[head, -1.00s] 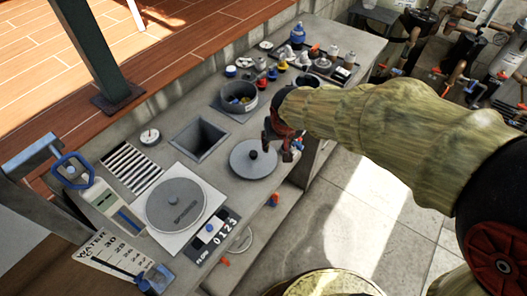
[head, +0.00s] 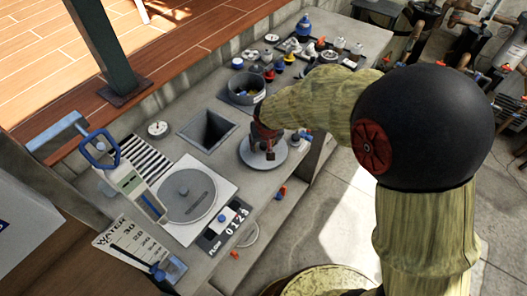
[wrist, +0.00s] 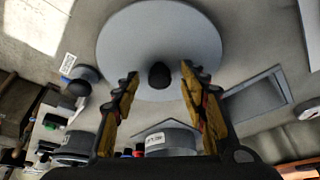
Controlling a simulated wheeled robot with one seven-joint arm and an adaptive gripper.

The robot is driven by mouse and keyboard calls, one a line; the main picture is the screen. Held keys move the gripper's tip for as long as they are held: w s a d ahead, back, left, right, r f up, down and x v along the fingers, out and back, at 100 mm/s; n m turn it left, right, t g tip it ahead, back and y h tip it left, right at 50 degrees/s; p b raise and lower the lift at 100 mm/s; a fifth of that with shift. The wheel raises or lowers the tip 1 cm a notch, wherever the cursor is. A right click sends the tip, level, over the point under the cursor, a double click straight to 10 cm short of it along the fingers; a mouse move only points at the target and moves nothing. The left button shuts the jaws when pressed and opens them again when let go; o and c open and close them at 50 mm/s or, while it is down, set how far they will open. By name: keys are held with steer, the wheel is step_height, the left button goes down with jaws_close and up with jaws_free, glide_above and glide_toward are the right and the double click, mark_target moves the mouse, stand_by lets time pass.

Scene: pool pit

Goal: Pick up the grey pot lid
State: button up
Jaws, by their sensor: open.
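The grey pot lid (head: 277,154) is a round flat disc lying on the concrete counter, right of the square opening. In the wrist view the lid (wrist: 160,35) fills the top middle, with its dark round knob (wrist: 159,75) near its lower part. My gripper (head: 266,150) is above the lid in the head view and hides its knob. In the wrist view my gripper (wrist: 160,80) is open, with one finger on each side of the knob. Whether the fingers touch the lid cannot be told.
A grey pot (head: 245,90) with small items stands behind the lid. A square opening (head: 207,130) and a round grey plate (head: 188,195) lie to the left. Several bottles and fittings crowd the back of the counter (head: 345,100). The counter's front edge is close to the lid.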

steer(key=c, duration=0.4)
steer(key=shift+r, duration=0.1)
steer(key=c, duration=0.7)
jaws_close()
